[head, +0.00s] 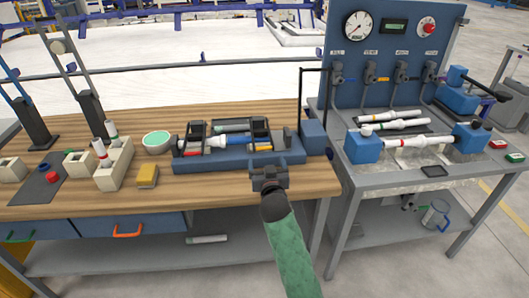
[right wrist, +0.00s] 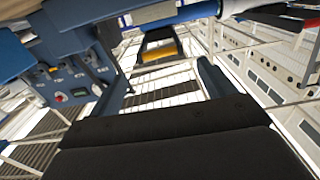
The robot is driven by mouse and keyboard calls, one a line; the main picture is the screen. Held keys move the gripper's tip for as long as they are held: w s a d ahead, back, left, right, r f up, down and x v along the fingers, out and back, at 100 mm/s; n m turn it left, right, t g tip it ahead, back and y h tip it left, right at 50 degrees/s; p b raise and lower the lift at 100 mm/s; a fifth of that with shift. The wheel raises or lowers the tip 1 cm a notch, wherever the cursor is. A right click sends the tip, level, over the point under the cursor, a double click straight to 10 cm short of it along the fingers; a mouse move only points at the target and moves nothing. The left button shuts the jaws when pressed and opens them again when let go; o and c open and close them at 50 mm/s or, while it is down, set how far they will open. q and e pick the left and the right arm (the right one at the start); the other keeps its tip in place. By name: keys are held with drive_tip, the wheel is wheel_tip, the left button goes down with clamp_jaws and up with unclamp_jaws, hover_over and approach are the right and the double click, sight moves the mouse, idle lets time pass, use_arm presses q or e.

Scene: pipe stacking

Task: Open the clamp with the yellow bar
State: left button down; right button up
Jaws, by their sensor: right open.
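The blue fixture (head: 215,163) lies on the wooden bench, with a white-and-blue pipe (head: 228,140) lying across it. Black clamps stand at its left (head: 196,131) and right (head: 261,130). A small yellow bar (head: 263,147) shows at the right clamp. In the right wrist view the yellow bar (right wrist: 160,53) crosses a black clamp part (right wrist: 158,36), beneath the blue pipe (right wrist: 185,14). I cannot tell whether this clamp is open. My right gripper (head: 269,174) is open and empty, at the fixture's front right, apart from the bar. My left gripper is not in view.
A yellow sponge-like block (head: 147,175), a green-filled bowl (head: 157,141) and a beige holder (head: 114,166) with pipes stand left of the fixture. A thin black post with a blue box (head: 314,135) stands to its right. The front bench strip is mostly clear.

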sight(264, 148)
drive_tip(key=w+p, duration=0.1)
drive_tip(key=w, duration=0.3)
drive_tip(key=shift+w, duration=0.4)
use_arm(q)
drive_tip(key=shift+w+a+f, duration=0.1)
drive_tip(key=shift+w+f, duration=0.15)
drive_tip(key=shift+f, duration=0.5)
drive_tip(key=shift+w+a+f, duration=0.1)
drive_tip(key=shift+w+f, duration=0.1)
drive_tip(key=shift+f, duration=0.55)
use_arm(e)
drive_tip(key=shift+w, duration=0.55)
drive_tip(key=shift+c, duration=0.4)
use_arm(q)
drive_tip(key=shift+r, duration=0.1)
use_arm(e)
drive_tip(key=c, duration=1.1)
